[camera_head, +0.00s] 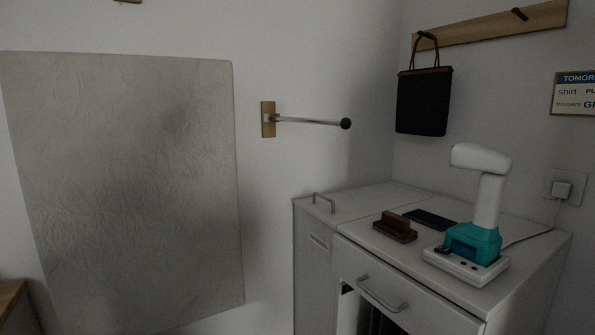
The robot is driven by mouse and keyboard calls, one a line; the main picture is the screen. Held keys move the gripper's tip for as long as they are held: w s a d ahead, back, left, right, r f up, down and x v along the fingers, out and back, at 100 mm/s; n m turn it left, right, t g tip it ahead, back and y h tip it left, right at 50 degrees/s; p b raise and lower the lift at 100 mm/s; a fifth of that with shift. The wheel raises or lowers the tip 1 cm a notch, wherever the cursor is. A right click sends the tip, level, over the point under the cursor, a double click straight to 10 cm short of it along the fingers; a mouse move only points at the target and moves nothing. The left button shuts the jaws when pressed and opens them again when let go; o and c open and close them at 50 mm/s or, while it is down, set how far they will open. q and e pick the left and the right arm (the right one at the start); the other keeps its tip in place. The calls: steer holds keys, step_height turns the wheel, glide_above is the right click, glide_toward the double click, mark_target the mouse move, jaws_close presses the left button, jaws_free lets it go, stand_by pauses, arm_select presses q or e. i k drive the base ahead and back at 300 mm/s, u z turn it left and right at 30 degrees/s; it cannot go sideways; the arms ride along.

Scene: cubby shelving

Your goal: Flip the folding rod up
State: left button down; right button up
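The folding rod (308,121) is a thin metal bar with a dark round knob at its free end. It is fixed to a small wooden plate (268,119) on the wall. It sticks out to the right in the head view, roughly level, above the left part of the white cabinet. Nothing touches it. Neither of my grippers shows in the head view.
A white cabinet (318,268) with handles stands below right. On it are a white-and-teal device (474,240), a brown block (395,227) and a dark flat object (430,219). A black bag (423,102) hangs from a wooden hook rail (480,25). A large grey panel (130,180) is at left.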

mark_target(345, 124)
steer(key=u, duration=0.5)
steer(key=k, duration=1.25)
steer(key=u, duration=1.15)
steer(key=i, duration=0.75)
steer(key=z, duration=0.55)
steer(key=i, duration=0.55)
steer(key=z, duration=0.65)
